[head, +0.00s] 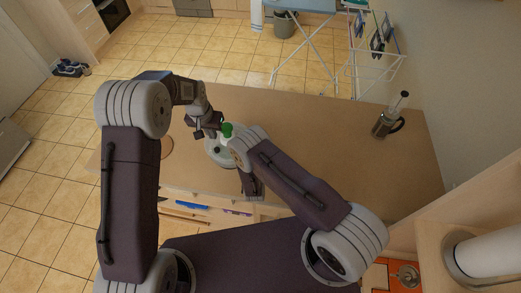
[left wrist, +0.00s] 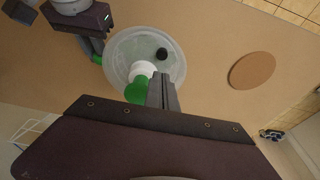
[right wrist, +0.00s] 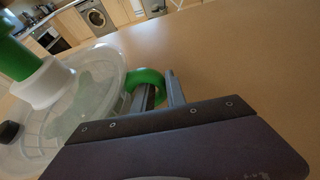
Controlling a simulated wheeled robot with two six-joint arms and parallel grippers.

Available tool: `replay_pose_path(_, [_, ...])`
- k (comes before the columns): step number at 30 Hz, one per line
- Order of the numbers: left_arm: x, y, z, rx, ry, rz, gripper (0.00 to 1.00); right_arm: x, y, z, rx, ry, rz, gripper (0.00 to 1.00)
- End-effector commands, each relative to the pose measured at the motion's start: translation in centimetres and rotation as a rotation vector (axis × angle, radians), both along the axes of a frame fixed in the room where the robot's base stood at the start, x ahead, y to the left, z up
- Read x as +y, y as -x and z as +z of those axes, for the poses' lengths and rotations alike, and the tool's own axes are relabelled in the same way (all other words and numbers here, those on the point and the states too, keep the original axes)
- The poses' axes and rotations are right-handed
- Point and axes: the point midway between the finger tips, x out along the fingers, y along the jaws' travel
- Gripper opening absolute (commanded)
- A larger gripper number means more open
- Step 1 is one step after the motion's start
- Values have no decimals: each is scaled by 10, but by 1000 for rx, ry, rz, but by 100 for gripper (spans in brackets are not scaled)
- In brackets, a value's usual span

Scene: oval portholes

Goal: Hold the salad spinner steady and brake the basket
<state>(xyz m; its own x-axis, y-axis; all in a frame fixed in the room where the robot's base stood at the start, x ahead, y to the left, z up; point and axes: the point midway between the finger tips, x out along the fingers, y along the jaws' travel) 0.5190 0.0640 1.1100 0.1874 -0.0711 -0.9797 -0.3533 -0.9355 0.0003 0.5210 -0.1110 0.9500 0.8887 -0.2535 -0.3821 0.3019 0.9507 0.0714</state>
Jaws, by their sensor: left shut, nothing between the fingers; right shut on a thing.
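The salad spinner (head: 213,157) stands on the table, with a pale see-through lid. It also shows in the left wrist view (left wrist: 120,50) and the right wrist view (right wrist: 95,118). A green knob on a white hub (left wrist: 143,70) rises from the lid, and a round black button (left wrist: 162,54) sits beside it. My left gripper (left wrist: 162,78) is shut and empty over the lid, beside the hub and close to the button; contact cannot be told. My right gripper (right wrist: 160,88) is shut on the green loop handle (right wrist: 148,78) at the spinner's side.
The brown table (head: 310,130) is mostly clear. A round cork mat (left wrist: 252,70) lies apart from the spinner. A glass press-like jug (head: 383,124) stands at the table's far right. A drying rack (head: 375,65) stands beyond the table.

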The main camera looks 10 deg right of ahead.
Motion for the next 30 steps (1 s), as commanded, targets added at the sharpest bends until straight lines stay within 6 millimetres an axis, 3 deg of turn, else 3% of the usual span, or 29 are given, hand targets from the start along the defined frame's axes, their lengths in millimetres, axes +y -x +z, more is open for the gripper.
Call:
replay_pose_path(6, [0, 1, -34, 5, -1, 0, 0, 0, 0, 1, -2, -1, -1, 0])
replay_pose_path(12, [0, 1, -53, 3, 0, -1, 0, 0, -1, 1, -2, -1, -1, 0])
replay_pose_path(30, [0, 0, -57, 2, -1, -2, 0, 0, -1, 1, -2, -1, -1, 0])
